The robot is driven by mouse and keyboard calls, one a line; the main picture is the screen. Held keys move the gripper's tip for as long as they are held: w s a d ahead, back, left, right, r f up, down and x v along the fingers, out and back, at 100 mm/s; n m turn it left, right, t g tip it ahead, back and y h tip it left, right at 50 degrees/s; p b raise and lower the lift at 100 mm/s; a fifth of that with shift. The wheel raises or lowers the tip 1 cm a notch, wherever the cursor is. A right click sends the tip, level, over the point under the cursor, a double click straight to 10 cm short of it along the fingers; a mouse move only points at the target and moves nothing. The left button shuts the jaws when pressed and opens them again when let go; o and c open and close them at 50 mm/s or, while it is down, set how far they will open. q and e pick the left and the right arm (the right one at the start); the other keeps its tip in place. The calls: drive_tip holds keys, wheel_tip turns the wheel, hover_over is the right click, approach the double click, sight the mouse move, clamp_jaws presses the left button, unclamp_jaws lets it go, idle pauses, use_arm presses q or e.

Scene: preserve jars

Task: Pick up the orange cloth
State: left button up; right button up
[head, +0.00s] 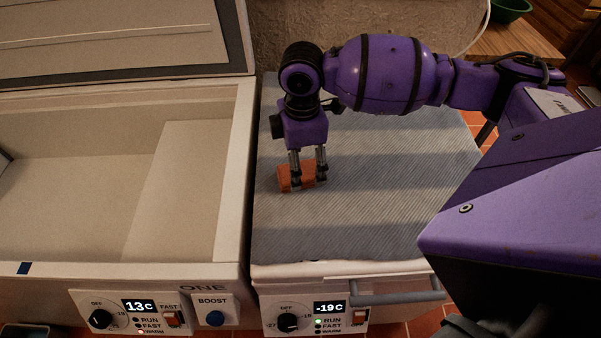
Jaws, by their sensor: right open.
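The orange cloth (284,180) is a small folded block on the grey-blue ribbed mat (350,225) that covers the right-hand freezer. My right gripper (308,179) points down at the cloth with its fingers apart. One finger lies in front of the cloth's middle and the other is at its right end. Whether the fingers touch the cloth cannot be told. The fingers hide part of the cloth. My left gripper is not in the head view.
An open, empty-looking chest freezer (70,196) stands on the left with its lid (110,35) raised. The freezers' front panels carry dials and displays. A grey handle (400,297) sticks out at the right-hand freezer's front. A green bowl (511,8) sits on a wooden surface at the back right.

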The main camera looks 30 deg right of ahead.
sight(301, 170)
drive_tip(key=f, duration=0.4)
drive_tip(key=shift+w, duration=0.2)
drive_tip(key=c, duration=1.3)
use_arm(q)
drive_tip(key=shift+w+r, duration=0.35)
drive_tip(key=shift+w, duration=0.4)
use_arm(e)
drive_tip(key=shift+r, duration=0.2)
drive_tip(key=shift+r, duration=0.3)
wheel_tip(301, 170, up, 2)
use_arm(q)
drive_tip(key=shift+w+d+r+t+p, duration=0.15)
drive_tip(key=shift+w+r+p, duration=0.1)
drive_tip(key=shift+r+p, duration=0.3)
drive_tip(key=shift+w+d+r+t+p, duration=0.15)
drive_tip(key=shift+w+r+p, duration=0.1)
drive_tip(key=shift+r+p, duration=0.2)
use_arm(e)
drive_tip(key=s+r, duration=0.3)
drive_tip(key=s, duration=0.1)
drive_tip(key=s+a+r, duration=0.1)
drive_tip(key=s+r, duration=0.2)
drive_tip(key=s, duration=0.2)
drive_tip(key=s+a+r, duration=0.1)
drive_tip(key=s+r, duration=0.3)
drive_tip(key=s, duration=0.1)
